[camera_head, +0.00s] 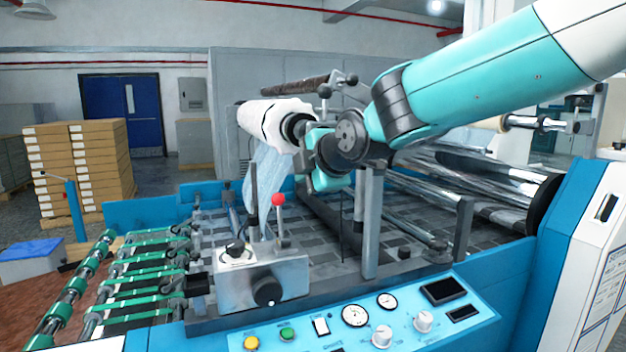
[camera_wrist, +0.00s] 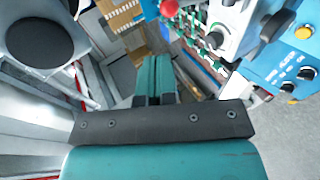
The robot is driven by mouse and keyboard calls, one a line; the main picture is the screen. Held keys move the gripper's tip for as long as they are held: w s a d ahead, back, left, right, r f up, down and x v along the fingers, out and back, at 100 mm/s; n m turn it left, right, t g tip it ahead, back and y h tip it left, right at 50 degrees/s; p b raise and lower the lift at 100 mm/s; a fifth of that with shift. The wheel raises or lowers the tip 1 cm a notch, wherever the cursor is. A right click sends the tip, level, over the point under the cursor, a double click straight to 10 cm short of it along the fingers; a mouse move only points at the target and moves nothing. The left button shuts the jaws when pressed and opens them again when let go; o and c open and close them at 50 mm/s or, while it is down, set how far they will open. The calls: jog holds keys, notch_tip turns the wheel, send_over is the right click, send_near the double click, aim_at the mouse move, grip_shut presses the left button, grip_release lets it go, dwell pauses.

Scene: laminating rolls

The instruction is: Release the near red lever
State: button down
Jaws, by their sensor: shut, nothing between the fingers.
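The near red lever has a red ball knob (camera_head: 278,199) on a thin metal stem, standing upright on a grey metal block at the machine's front. Its red knob also shows at the top of the wrist view (camera_wrist: 168,8), just beyond my fingertips and apart from them. My gripper (camera_wrist: 155,62) has its two teal fingers pressed together with nothing between them. In the head view my gripper (camera_head: 325,165) is above and to the right of the knob. Its fingertips are hard to make out there.
A control panel (camera_head: 370,318) with dials and buttons lies in front. A white roll (camera_head: 270,120) is behind my gripper. Green-belted rollers (camera_head: 145,262) are at left. A dark post (camera_head: 253,205) stands close left of the lever. Stacked boxes (camera_head: 100,160) stand far left.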

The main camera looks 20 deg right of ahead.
jog(key=shift+v, duration=1.25)
jog(key=s+f+m+g, duration=0.4)
jog(key=s+f, duration=0.1)
jog(key=s, duration=0.5)
jog(key=s+f+m+g, duration=0.4)
jog(key=s, duration=0.6)
jog(key=s+a+f+m+g, duration=0.1)
jog(key=s+f+m+g, duration=0.2)
jog(key=s, duration=0.8)
notch_tip(320, 180, down, 3)
jog(key=shift+r+m+g+y, duration=0.2)
jog(key=shift+m+g+y, duration=0.2)
jog(key=shift+m, duration=0.7)
jog(key=shift+w, duration=0.1)
